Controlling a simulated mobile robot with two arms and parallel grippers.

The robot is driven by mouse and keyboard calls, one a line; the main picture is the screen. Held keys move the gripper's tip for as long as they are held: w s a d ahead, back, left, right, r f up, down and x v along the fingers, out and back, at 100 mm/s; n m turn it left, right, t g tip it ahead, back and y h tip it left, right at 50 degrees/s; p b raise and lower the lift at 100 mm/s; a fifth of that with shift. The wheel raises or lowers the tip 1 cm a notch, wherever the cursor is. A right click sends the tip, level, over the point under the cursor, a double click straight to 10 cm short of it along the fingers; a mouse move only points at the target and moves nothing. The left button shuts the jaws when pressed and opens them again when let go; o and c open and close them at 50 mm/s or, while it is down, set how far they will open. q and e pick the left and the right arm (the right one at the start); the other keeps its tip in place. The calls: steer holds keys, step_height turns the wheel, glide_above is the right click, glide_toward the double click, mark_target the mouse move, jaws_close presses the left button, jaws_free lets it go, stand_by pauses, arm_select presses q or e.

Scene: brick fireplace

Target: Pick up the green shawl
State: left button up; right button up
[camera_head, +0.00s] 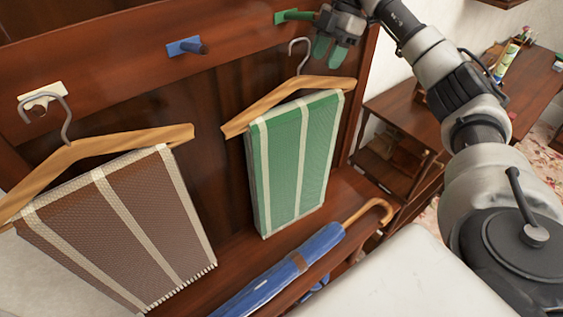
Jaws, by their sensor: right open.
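The green shawl (279,158), with cream stripes, is folded over a wooden hanger (268,105) in the middle of the view. The hanger's metal hook (298,50) rises toward a green peg (293,15) on the rack. My right gripper (330,50) is open beside the hook, just right of it, above the shawl's right side. Its green-tipped fingers point down and appear empty. I cannot tell whether they touch the hook. My left gripper is not in view.
A brown striped shawl (110,225) hangs on another wooden hanger (95,145) at left, from a white peg (40,99). A blue peg (187,47) is empty. A blue umbrella (280,275) lies below. A wooden desk (400,115) stands at right.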

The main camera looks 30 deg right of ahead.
mark_target(322, 78)
steer(key=shift+w+d+f, duration=0.15)
steer(key=shift+w+f, duration=0.05)
steer(key=shift+f+p, duration=0.3)
steer(key=shift+f, duration=0.05)
steer(key=s+a+f+p, duration=0.1)
steer(key=a+f+p, duration=0.1)
steer(key=shift+s+f+p, duration=0.35)
steer(key=shift+s, duration=0.05)
steer(key=shift+d+p+x, duration=0.25)
steer(key=shift+p+x, duration=0.15)
steer(key=shift+x, duration=0.7)
steer(key=shift+w+f, duration=0.2)
steer(key=shift+f, duration=0.25)
steer(key=shift+w+f, duration=0.1)
steer(key=shift+a, duration=0.15)
steer(key=shift+c, duration=0.2)
jaws_close()
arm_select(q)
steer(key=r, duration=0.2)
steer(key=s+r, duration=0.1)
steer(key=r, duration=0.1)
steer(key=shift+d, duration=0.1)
